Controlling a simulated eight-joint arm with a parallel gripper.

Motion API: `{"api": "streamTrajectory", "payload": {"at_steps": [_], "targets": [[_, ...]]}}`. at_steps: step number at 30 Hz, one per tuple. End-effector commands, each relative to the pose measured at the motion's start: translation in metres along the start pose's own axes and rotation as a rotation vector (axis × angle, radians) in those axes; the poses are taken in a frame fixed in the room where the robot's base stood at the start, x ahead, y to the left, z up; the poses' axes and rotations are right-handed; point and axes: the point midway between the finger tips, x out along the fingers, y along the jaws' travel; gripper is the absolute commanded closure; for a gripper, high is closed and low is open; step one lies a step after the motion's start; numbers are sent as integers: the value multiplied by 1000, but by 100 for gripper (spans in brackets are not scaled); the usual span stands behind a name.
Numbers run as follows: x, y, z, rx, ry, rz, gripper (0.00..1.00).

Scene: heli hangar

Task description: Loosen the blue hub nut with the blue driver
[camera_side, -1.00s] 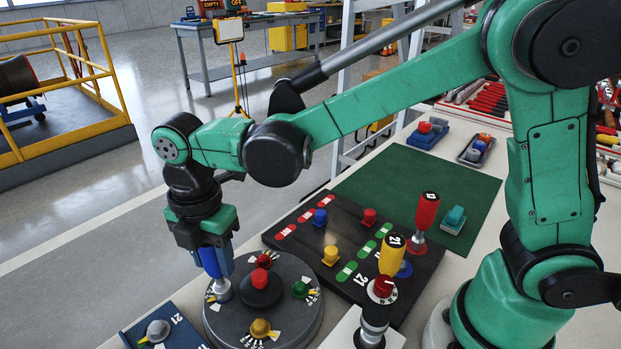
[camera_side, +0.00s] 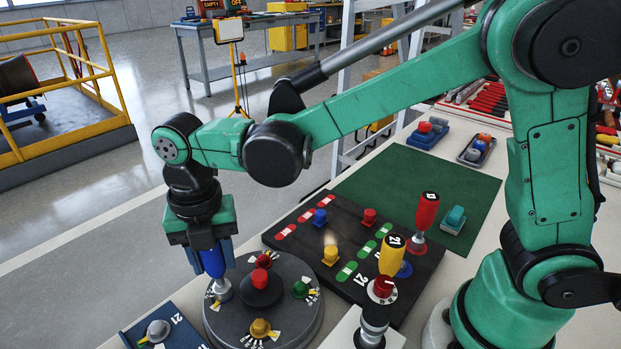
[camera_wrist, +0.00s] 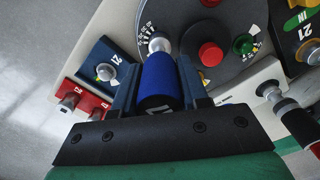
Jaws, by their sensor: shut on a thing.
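The blue driver (camera_side: 212,262) stands upright, its silver socket (camera_wrist: 158,42) down at the left edge of the round grey hub (camera_side: 292,322). My gripper (camera_side: 212,258) is shut on its blue handle, which also shows between the fingers in the wrist view (camera_wrist: 160,78). The blue hub nut is not visible; the socket covers that spot, where a dial with yellow marks shows beside it. The hub also bears a red centre knob (camera_side: 261,278), a green nut (camera_side: 300,289), a yellow nut (camera_side: 260,328) and a dark red nut behind.
A dark panel (camera_side: 285,243) with coloured knobs lies right of the hub. A yellow driver (camera_side: 392,256) and a red driver (camera_side: 426,212) stand upright there. A blue block with a grey knob (camera_side: 158,330) sits close at the front left. The green mat (camera_side: 400,180) is mostly clear.

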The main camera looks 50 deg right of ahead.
Motion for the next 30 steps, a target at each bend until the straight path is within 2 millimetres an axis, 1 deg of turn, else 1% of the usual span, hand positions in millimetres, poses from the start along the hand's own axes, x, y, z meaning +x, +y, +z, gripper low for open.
{"api": "streamTrajectory", "payload": {"at_steps": [6, 14, 30], "targets": [[0, 0, 0, 67, 0, 1, 100], [0, 0, 0, 71, 0, 0, 100], [-18, 0, 0, 71, 0, 0, 100]]}}
